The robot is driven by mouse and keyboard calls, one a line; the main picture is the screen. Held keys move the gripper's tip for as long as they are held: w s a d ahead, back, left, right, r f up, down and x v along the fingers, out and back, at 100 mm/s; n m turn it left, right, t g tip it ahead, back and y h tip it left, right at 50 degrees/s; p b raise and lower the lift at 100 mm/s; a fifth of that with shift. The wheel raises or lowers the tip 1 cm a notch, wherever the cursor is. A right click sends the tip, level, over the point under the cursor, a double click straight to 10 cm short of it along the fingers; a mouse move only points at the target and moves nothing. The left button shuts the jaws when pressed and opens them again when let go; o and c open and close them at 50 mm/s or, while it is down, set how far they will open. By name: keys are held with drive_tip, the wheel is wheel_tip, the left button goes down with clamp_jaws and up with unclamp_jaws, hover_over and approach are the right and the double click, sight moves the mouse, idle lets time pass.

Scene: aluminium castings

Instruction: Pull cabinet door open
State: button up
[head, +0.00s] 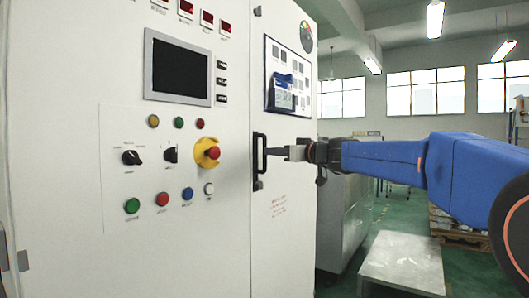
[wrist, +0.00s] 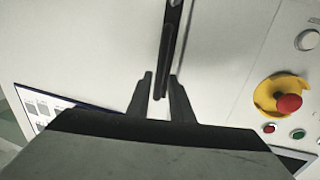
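The white cabinet door (head: 284,225) is the narrow right-hand panel in the head view, and it looks closed, flush with the panel beside it. A black vertical bar handle (head: 259,142) is on its left side. My gripper (head: 270,152) reaches in from the right at the handle's mid-height. In the wrist view, the dark handle (wrist: 169,40) runs down between the two finger tips of my gripper (wrist: 160,77). The fingers are apart, one on each side of the bar, with a visible gap on the left. Contact on the right side is unclear.
The fixed panel left of the door carries a screen (head: 178,72), coloured buttons and a red emergency stop on yellow (head: 207,153). A document holder (head: 283,91) hangs on the door. A grey low platform (head: 402,262) stands on the green floor at right.

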sight(264, 167)
drive_tip(key=shift+x, duration=2.65)
clamp_jaws()
